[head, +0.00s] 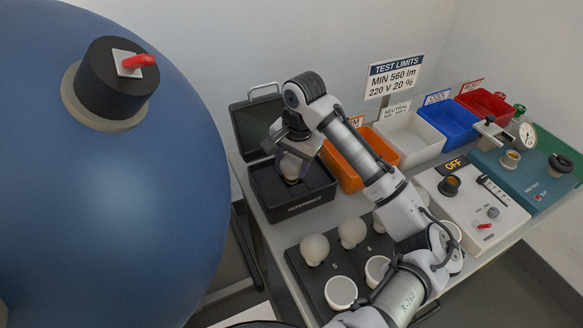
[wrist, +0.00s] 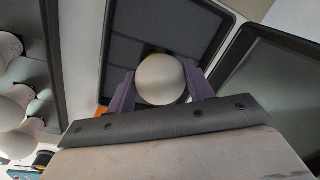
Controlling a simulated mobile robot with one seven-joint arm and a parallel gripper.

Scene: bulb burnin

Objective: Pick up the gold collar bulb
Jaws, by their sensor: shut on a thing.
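The gold collar bulb (head: 290,166) is between the fingers of my gripper (head: 296,160), with its white globe up and a gold band at its lower end. It is over the open black reference case (head: 306,202). In the wrist view, the white globe (wrist: 161,80) sits between the two purple fingers (wrist: 160,92), which are shut on it. A small strip of gold shows behind the globe. I cannot tell whether the bulb's base touches the case or is above it. The lower part of the bulb is partly hidden by the fingers.
A black tray (head: 322,290) with several white bulbs is in front. Orange (head: 345,176), white (head: 428,152), blue (head: 451,121) and red (head: 487,104) bins stand along the back. A white tester reading OFF (head: 480,222) is at right. A large blue sphere (head: 110,200) fills the left.

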